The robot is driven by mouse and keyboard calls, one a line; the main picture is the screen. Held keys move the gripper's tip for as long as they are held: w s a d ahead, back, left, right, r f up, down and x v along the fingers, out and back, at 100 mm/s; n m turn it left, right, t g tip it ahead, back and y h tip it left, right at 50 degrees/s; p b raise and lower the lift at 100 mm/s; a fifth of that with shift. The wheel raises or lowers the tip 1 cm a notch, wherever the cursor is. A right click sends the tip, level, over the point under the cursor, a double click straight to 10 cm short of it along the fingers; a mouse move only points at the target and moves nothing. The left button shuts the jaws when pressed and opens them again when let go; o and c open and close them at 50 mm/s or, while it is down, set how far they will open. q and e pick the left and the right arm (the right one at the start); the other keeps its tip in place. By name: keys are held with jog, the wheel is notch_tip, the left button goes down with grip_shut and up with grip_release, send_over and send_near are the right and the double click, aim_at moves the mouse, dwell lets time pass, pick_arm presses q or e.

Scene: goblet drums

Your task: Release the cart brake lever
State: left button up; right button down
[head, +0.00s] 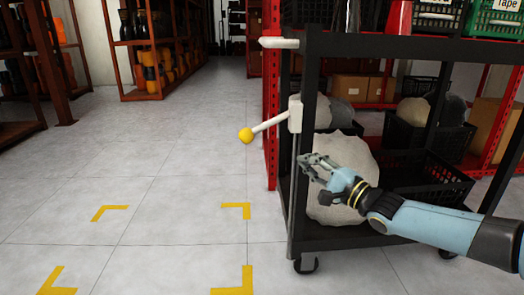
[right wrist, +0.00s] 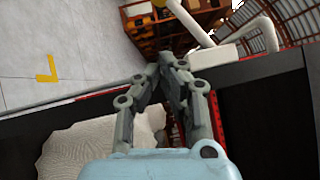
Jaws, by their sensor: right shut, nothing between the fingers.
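The brake lever (head: 270,124) is a white rod with a yellow knob (head: 246,135). It sticks out left and slightly down from a white block (head: 295,113) on the corner post of the black cart (head: 390,43). My right gripper (head: 306,161) is shut and empty. In the head view it appears below and slightly right of the block, in front of the cart's side. In the right wrist view the shut fingertips (right wrist: 172,62) point up the picture, with the white block (right wrist: 212,57) and rod (right wrist: 186,17) just beyond. The yellow knob is not clear there. My left gripper is not in view.
The cart holds a large pale rock (head: 345,165) and black crates (head: 430,178). A white handle (head: 280,42) sticks out at its top left corner. Yellow corner marks (head: 236,208) lie on the open tiled floor to the left. Shelves (head: 150,50) stand behind.

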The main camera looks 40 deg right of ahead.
aim_at(265, 125)
pick_arm(q)
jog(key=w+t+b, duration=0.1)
jog(key=b, duration=0.1)
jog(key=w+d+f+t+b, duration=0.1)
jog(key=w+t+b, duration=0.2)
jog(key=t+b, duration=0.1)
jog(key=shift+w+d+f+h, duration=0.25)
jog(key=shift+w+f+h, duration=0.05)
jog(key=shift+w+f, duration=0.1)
pick_arm(e)
jog(key=w+a+r, duration=0.2)
jog(key=w+a, duration=0.2)
jog(key=w, duration=0.8)
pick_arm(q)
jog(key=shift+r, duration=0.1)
pick_arm(e)
jog(key=shift+w+a+r, duration=0.1)
jog(key=shift+w+r, duration=0.05)
